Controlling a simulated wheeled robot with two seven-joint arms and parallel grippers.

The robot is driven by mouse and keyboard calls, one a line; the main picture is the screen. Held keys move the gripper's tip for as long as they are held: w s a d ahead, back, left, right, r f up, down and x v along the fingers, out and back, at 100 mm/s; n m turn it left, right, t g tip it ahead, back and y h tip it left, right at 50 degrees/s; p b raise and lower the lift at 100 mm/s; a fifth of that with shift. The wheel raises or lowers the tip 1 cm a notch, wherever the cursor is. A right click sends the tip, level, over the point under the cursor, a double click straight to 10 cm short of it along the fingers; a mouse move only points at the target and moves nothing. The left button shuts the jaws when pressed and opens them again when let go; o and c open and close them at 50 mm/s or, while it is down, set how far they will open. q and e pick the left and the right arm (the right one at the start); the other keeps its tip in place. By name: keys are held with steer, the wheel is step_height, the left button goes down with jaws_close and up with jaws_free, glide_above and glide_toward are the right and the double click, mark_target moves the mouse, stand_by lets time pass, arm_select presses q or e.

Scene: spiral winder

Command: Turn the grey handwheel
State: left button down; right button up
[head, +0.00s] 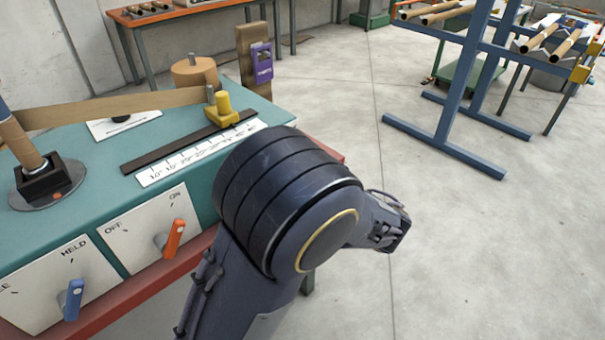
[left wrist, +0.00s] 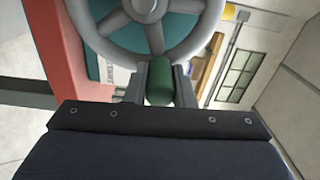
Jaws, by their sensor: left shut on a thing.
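The grey handwheel (left wrist: 101,42) fills the top of the left wrist view, with its spokes and part of its rim showing and its upper part cut off. A green handle (left wrist: 159,80) sticks out from its rim toward the camera. My left gripper (left wrist: 160,84) has one finger on each side of the green handle and is shut on it. My right gripper is in neither view.
My dark arm blocks the teal bench's (head: 60,217) right front corner. On the bench are a yellow block (head: 223,110) on a dark rail, a white scale (head: 190,157), an orange lever (head: 174,238) and a blue lever (head: 73,299). A blue rack (head: 452,100) stands on clear floor.

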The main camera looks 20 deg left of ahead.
arm_select(q)
steer(key=shift+s, duration=0.1)
stand_by(0.4)
steer(key=c, duration=1.2)
jaws_free()
steer(key=shift+c, duration=0.2)
steer(key=v, duration=0.8)
